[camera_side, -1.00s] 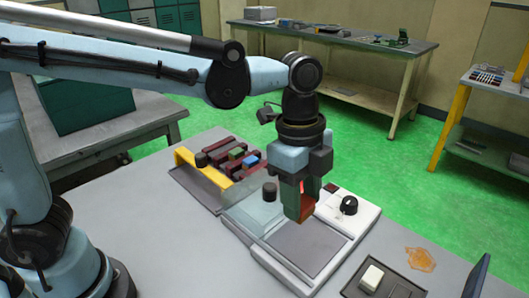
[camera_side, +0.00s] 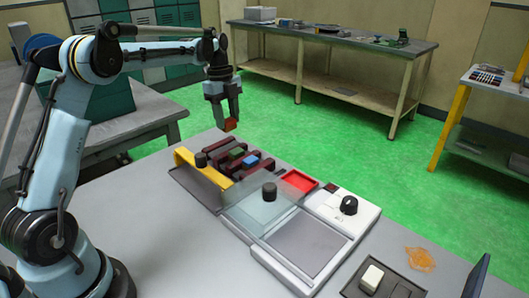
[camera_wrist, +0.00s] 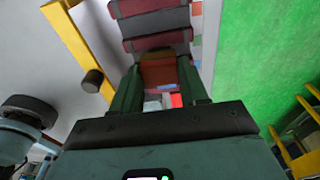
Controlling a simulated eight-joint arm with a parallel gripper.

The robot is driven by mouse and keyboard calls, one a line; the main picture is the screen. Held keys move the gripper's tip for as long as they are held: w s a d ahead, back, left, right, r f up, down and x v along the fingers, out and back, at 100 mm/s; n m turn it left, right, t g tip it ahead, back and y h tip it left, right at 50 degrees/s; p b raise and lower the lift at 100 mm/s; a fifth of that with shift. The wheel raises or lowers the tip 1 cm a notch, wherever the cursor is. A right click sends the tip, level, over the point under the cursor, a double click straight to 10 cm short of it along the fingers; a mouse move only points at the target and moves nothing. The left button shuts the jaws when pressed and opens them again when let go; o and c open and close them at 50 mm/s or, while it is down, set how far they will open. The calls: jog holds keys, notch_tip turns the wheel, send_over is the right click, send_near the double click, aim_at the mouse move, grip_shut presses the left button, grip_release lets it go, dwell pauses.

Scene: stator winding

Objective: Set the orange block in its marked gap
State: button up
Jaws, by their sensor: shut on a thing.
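My gripper (camera_side: 227,118) is shut on the orange block (camera_side: 231,125) and holds it in the air beyond the far end of the slotted rack (camera_side: 220,160). The rack has dark red bars; a green block (camera_side: 236,152) and a blue block (camera_side: 251,161) sit between them. In the wrist view the orange block (camera_wrist: 160,72) is between the dark green fingers of my gripper (camera_wrist: 160,85), with dark red bars (camera_wrist: 150,25) beyond it. The block hides part of the rack there. I cannot tell which gap is marked.
A yellow bar (camera_side: 203,167) with a black knob stands along the rack's left side. A red tray (camera_side: 298,180) lies to its right. A clear lid with a black knob (camera_side: 269,191) and a white control box (camera_side: 343,212) stand nearer the front.

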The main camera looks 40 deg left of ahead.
jog(key=shift+s+a+f, duration=0.1)
jog(key=shift+a+f, duration=0.25)
jog(key=shift+f, duration=0.4)
jog(key=shift+s+a+f, duration=0.1)
jog(key=shift+a+f, duration=0.25)
jog(key=shift+f, duration=0.35)
jog(key=shift+a+f, duration=0.35)
jog(key=shift+f, duration=0.4)
jog(key=shift+f, duration=1.35)
dwell(0.4)
jog(key=o, duration=1.4)
jog(key=shift+r, duration=0.1)
jog(key=shift+r, duration=3.4)
